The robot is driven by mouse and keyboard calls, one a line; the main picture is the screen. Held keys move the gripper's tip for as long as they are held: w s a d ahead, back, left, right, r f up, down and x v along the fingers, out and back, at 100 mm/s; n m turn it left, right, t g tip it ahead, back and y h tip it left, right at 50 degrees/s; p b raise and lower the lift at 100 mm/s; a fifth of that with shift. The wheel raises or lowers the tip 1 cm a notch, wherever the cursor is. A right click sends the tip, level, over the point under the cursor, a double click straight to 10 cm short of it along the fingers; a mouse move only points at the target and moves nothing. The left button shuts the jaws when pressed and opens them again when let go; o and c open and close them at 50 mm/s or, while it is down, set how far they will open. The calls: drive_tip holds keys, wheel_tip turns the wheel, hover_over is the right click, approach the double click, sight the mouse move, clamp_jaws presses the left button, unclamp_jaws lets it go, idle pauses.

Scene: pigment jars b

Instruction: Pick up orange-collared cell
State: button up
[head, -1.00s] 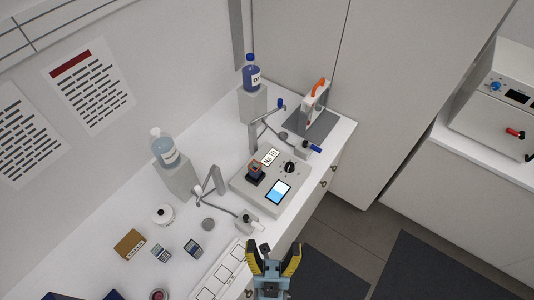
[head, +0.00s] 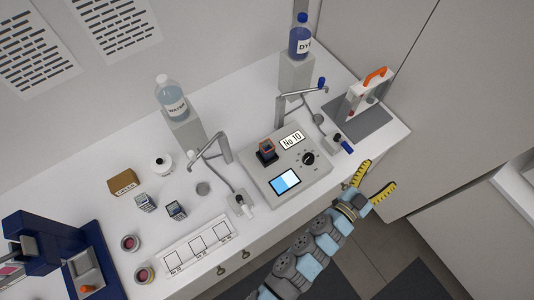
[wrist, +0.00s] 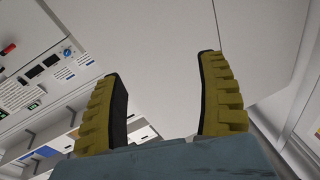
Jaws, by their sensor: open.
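My gripper (head: 376,176) is open and empty, with yellow fingers spread. It is right of the meter, off the bench's front edge and apart from every cell. The wrist view shows the open fingers (wrist: 160,68) with only cabinets and equipment beyond.
Slim stands with arms, bottle blocks and a water bottle (head: 171,98) and dye bottle (head: 300,38) stand behind the meter. An orange-handled rack (head: 368,92) is at the right. A labelled white strip (head: 197,245), round jars and a blue press (head: 50,245) are at left.

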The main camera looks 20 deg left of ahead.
wheel_tip(320, 180, down, 6)
drive_tip(key=w+a+n+g+y+b, duration=0.2)
drive_tip(key=w+y, duration=0.1)
drive_tip(key=y, duration=0.1)
drive_tip(key=n+g+y+b, duration=0.8)
drive_tip(key=n+y, duration=0.8)
approach(270, 151)
drive_tip(key=p+x, duration=0.3)
drive_tip(key=x, duration=0.4)
drive_tip(key=shift+p+x, duration=0.95)
drive_tip(key=shift+x, duration=0.95)
drive_tip(key=shift+w+a+f, duration=0.15)
drive_tip(key=shift+w+a, duration=0.3)
drive_tip(key=shift+a, duration=0.05)
drive_tip(key=shift+c, duration=0.4)
